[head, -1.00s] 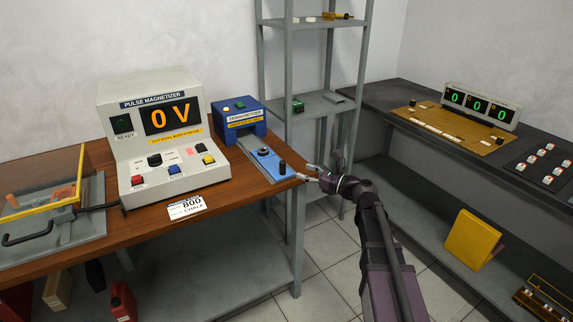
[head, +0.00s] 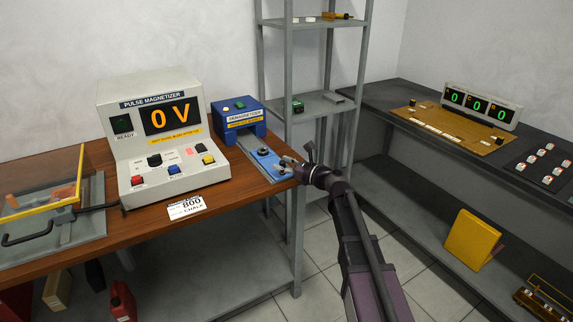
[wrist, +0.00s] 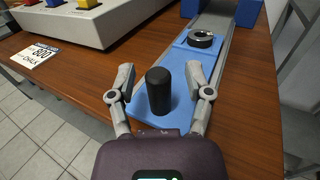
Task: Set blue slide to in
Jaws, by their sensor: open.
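The blue slide (wrist: 183,73) lies on a grey rail running up to the blue demagnetizer (head: 238,116). In the head view the slide (head: 268,157) sticks out toward the table's right edge. A black upright knob (wrist: 158,90) stands on its near end, and a dark ring with a light centre (wrist: 200,39) sits farther along it. My gripper (wrist: 160,82) is open, with one finger on each side of the knob; I cannot tell whether they touch it. In the head view my gripper (head: 288,165) is at the slide's outer end and partly hides the knob.
The pulse magnetizer (head: 160,140) stands left of the slide, with a white card (head: 186,206) in front. A grey shelf rack (head: 305,100) stands behind the table's right end. A dark counter (head: 410,95) is at the right.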

